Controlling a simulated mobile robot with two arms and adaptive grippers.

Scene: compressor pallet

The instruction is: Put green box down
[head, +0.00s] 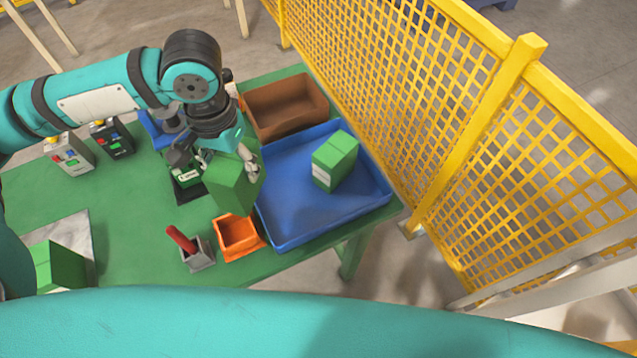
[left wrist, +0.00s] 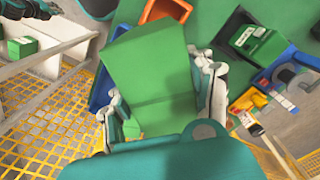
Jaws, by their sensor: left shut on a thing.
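My left gripper (head: 222,158) is shut on a green box (head: 230,187) and holds it tilted at the left edge of the blue tray (head: 300,222). In the left wrist view the held green box (left wrist: 150,70) sits between both fingers (left wrist: 160,110) and hides much of the tray. Another green box (head: 335,160) with a white label stands in the right part of the tray. A dark gripper, seemingly my right one (left wrist: 30,9), shows only partly at the top left of the left wrist view; its jaws are unclear.
A brown bin (head: 285,106) stands behind the tray and an orange bin (head: 238,238) in front. A grey holder with a red-handled item (head: 197,252) is beside it. A green box (head: 60,266) lies front left. Yellow mesh fencing (head: 480,120) runs along the right. The tray's middle is free.

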